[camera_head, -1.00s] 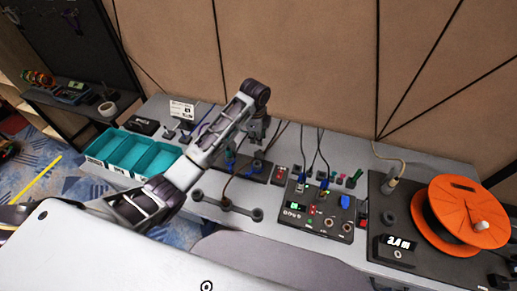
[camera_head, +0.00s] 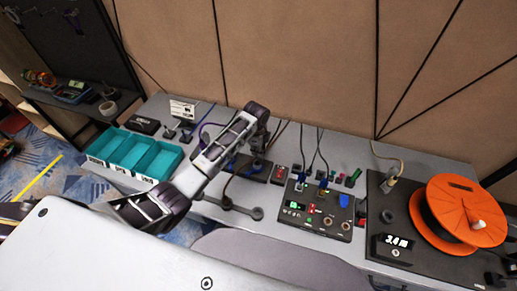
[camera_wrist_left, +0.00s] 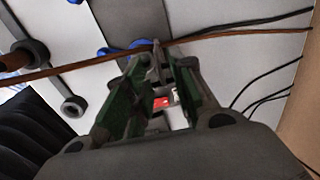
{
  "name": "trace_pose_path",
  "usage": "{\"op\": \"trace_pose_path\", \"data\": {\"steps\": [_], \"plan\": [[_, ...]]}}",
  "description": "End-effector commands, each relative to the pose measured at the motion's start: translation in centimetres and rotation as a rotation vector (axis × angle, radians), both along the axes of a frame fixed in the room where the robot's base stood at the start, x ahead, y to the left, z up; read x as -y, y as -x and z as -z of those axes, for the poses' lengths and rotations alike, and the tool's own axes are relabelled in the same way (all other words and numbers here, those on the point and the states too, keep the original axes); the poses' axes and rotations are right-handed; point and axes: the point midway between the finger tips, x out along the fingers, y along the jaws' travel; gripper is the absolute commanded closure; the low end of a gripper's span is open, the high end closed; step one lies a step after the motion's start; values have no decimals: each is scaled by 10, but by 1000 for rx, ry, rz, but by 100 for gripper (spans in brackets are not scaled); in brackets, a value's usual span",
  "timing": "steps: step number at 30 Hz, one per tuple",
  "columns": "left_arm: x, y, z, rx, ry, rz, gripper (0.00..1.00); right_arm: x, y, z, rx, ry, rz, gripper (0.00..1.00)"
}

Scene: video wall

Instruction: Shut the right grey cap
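I cannot clearly pick out the right grey cap; a dark board with blue parts (camera_head: 251,168) lies partly behind my left arm. My left gripper (camera_head: 258,152) points down over this board, and its tips are hard to see in the head view. In the left wrist view, its two green-sided fingers (camera_wrist_left: 158,68) stand apart, with a small grey piece between or just beyond the tips. A brown cable (camera_wrist_left: 225,33) crosses just beyond them. Blue parts (camera_wrist_left: 122,48) show beyond the left finger. A dark bar with round grey ends (camera_head: 257,213) lies in front. My right gripper is out of view.
Teal bins (camera_head: 133,154) stand at the left of the bench. Right of my gripper are a control panel (camera_head: 316,212) with cables and an orange reel (camera_head: 467,212). Thin black cables hang behind. A wooden wall (camera_head: 300,60) closes the back.

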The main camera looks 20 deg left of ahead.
Motion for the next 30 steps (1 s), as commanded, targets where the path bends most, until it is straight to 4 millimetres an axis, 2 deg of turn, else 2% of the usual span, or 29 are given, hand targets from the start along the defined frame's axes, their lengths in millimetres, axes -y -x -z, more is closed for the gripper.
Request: {"op": "trace_pose_path", "data": {"steps": [6, 12, 30], "plan": [[0, 0, 0, 0, 0, 0, 77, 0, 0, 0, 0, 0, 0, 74], [0, 0, 0, 0, 0, 0, 100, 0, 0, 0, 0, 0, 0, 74], [0, 3, 0, 34, 2, 2, 100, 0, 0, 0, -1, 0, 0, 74]]}}
